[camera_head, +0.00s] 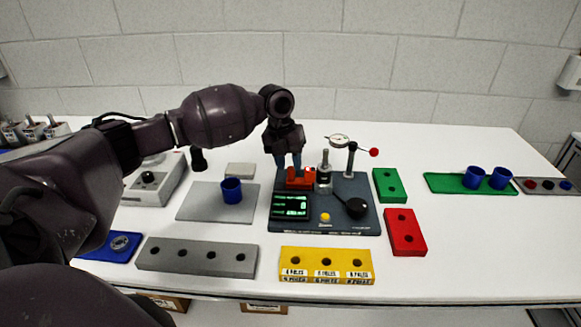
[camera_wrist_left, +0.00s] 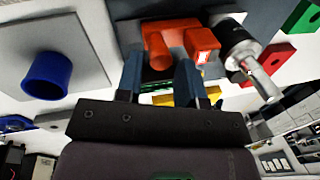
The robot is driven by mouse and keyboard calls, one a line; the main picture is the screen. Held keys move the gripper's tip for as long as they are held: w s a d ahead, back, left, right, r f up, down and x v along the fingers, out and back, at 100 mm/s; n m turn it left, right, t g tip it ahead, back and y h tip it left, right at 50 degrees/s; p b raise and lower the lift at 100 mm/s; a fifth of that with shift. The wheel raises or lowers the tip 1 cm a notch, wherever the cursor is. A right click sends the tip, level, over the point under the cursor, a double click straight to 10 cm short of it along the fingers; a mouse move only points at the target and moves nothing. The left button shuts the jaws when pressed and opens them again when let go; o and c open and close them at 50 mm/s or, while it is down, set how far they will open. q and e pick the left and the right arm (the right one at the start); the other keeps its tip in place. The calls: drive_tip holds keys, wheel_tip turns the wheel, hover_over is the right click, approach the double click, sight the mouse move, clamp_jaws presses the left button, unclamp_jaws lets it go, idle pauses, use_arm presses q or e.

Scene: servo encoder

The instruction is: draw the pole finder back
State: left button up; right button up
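The pole finder appears to be the orange-red block (camera_head: 300,180) on the dark test station (camera_head: 345,223), next to an upright metal spindle (camera_head: 324,170). In the left wrist view the orange block (camera_wrist_left: 180,38) has a rounded knob facing the camera. My left gripper (camera_head: 289,162) is above the block, pointing down. In the left wrist view its two blue-grey fingers (camera_wrist_left: 160,78) stand apart, one on each side of the knob, with gaps showing; whether they touch it is unclear. My right gripper is not in view.
The station also carries a lit display (camera_head: 291,205), a yellow button (camera_head: 325,217), a black knob (camera_head: 356,207) and a dial gauge (camera_head: 339,141). A blue cup (camera_head: 232,190) stands on a grey mat (camera_head: 199,203) to the left. A yellow rack (camera_head: 327,264) lies in front.

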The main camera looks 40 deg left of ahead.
use_arm(q)
drive_tip(key=shift+w+d+f, duration=0.1)
drive_tip(key=shift+f, duration=0.7)
